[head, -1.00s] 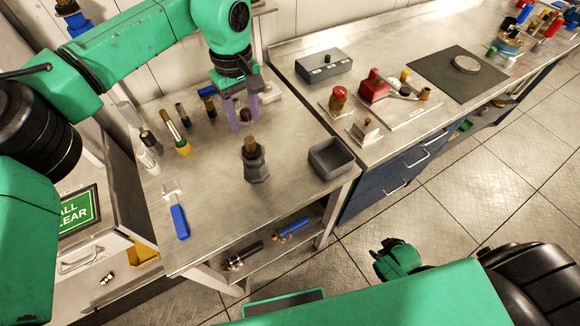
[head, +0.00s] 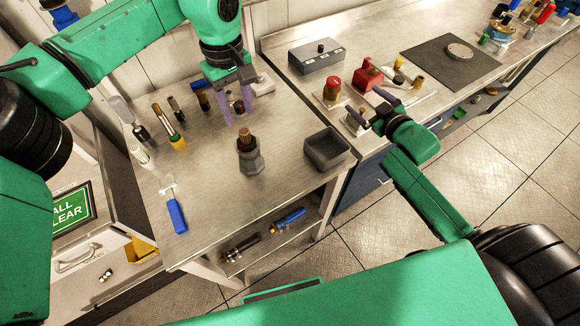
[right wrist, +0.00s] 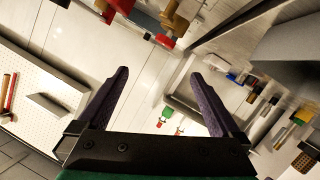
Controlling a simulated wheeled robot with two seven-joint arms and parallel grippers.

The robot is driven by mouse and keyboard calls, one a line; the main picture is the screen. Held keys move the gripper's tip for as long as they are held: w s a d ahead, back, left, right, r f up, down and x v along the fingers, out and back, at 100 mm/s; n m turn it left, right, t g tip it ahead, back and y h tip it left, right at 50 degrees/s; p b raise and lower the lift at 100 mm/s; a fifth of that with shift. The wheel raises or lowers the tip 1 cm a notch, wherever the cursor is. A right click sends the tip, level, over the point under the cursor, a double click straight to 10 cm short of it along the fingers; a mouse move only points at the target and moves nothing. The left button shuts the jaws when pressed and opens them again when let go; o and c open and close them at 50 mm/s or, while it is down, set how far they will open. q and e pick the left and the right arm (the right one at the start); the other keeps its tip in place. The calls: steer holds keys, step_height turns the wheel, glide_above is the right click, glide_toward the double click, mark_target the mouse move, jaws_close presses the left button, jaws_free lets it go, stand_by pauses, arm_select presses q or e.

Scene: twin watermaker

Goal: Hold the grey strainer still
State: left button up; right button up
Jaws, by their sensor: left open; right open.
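The grey strainer (head: 250,155), as I take it, is a grey piece with a hexagonal body and a brown top. It stands upright on the left metal bench in the head view. My left gripper (head: 237,106) has purple fingers, open, above the bench behind the strainer and apart from it. Small bottles show behind and between its fingers. My right gripper (head: 370,105) is open over the front edge of the right bench, well to the right of the strainer. In the right wrist view its two fingers (right wrist: 158,73) are spread with nothing gripped.
A grey open tray (head: 328,150) stands right of the strainer. A blue-handled tool (head: 176,215) lies at the front left. Several bottles and brushes stand at the back left. A red-topped part (head: 332,86) and a red block (head: 368,78) are near my right gripper.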

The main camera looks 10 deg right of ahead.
steer(key=s+a+r+y, duration=0.2)
steer(key=a, duration=0.4)
steer(key=s+a+r+y, duration=0.1)
steer(key=a+r+y, duration=0.1)
steer(key=a, duration=0.5)
steer(key=n+g+y, duration=0.2)
steer(key=g+y, duration=0.2)
steer(key=g, duration=0.1)
glide_toward(257, 158)
steer(key=shift+h, duration=0.3)
steer(key=x, duration=1.3)
steer(key=shift+w+a+r, duration=0.1)
steer(key=shift+a+r, duration=0.05)
steer(key=shift+r, duration=0.1)
steer(key=shift+t, duration=0.3)
jaws_close()
steer(key=shift+c, duration=0.2)
jaws_free()
steer(key=shift+c, duration=0.4)
jaws_close()
